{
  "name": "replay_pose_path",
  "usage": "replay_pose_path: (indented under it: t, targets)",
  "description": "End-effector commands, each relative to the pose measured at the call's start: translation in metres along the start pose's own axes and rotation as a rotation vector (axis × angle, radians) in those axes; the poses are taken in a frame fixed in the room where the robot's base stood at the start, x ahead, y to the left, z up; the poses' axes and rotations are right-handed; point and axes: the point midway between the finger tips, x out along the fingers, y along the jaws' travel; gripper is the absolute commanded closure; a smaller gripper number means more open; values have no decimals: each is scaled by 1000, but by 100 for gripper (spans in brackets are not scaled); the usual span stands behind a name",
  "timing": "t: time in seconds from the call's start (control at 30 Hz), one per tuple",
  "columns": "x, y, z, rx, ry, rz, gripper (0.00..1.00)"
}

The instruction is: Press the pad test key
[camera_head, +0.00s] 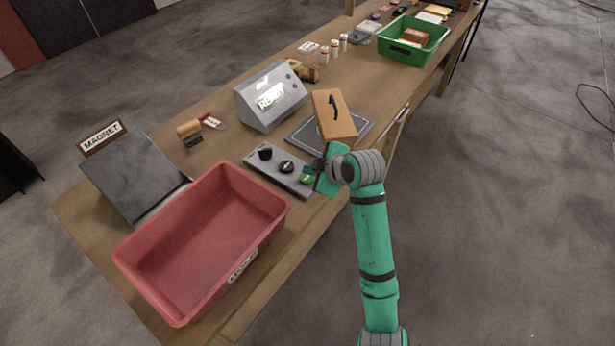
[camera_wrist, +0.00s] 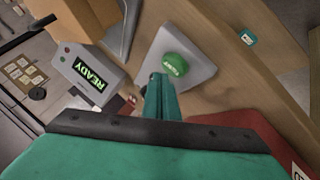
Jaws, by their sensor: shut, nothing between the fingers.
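A grey key panel (camera_head: 262,163) lies on the table with two black keys, one at the far left end (camera_head: 265,153) and one in the middle (camera_head: 287,167), and a green key (camera_head: 307,179) at its right end. The green key also shows in the wrist view (camera_wrist: 175,64), with white lettering too small to read surely. I cannot tell from the lettering which key is the pad test key. My gripper (camera_head: 312,172) is shut and empty, close by the green key. In the wrist view its fingertips (camera_wrist: 160,90) are just beside that key; contact is unclear.
A grey console (camera_head: 270,95) with a lit display reading READY stands behind the panel. An orange-brown case (camera_head: 334,115) with a black handle rests on a grey pad (camera_head: 300,136). A red bin (camera_head: 205,240) stands at the front left, a green crate (camera_head: 415,55) farther back.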

Motion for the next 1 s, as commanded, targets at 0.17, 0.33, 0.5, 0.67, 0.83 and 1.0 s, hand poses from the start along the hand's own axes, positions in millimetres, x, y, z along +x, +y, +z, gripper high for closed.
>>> replay_pose_path:
  t: [0.17, 0.33, 0.5, 0.67, 0.83, 1.0]
  targets:
    - [0, 0, 0, 0, 0, 0, 100]
    - [0, 0, 0, 0, 0, 0, 100]
    - [0, 0, 0, 0, 0, 0, 100]
    - [0, 0, 0, 0, 0, 0, 100]
    - [1, -1, 1, 0, 0, 0, 100]
    - [5, -4, 3, 2, 1, -1, 100]
